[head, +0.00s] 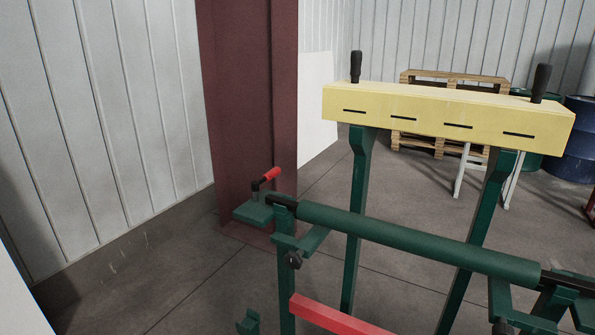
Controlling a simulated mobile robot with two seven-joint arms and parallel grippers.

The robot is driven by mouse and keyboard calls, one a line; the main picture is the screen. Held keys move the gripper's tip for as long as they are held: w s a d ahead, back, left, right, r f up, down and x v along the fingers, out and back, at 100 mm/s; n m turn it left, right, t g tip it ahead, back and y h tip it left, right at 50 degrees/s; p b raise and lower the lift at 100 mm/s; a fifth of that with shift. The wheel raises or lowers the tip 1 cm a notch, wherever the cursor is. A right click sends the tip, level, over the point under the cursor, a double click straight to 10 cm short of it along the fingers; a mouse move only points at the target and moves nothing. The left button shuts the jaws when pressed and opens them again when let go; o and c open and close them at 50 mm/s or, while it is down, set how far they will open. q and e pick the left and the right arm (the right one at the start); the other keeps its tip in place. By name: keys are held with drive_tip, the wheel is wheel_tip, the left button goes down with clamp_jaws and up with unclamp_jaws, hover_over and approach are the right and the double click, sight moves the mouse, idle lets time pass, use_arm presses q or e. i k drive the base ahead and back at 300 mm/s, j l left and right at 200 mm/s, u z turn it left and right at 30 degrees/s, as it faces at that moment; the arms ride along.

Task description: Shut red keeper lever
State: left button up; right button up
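The red keeper lever (271,174) is at the left end of the green frame. Its red grip sits on a short dark arm that slants up to the right from a small post on a green end plate (254,213). The dark end of the green roller (420,240) lies just right of the plate. Whether the lever is latched cannot be told from here. Neither of my grippers is in view, and nothing touches the lever.
A yellow beam (440,112) with black handles stands on green legs behind the roller. A red bar (335,317) crosses low in front. A maroon column (250,100) rises behind the lever. Floor left of the frame is clear.

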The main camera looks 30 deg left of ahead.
sight(275, 171)
drive_tip(key=j+z, duration=0.1)
drive_tip(key=j, duration=0.45)
drive_tip(key=k+j+z, duration=0.15)
drive_tip(key=j, duration=0.35)
drive_tip(key=j+z, duration=0.1)
drive_tip(key=j, duration=0.4)
drive_tip(key=k+j+z, duration=0.1)
drive_tip(key=j, duration=0.4)
drive_tip(key=k+j+z, duration=0.1)
drive_tip(key=j+z, duration=0.15)
drive_tip(key=j, duration=0.5)
drive_tip(key=i+j+z, duration=0.15)
drive_tip(key=j, duration=0.25)
drive_tip(key=j+z, duration=0.1)
drive_tip(key=j, duration=0.25)
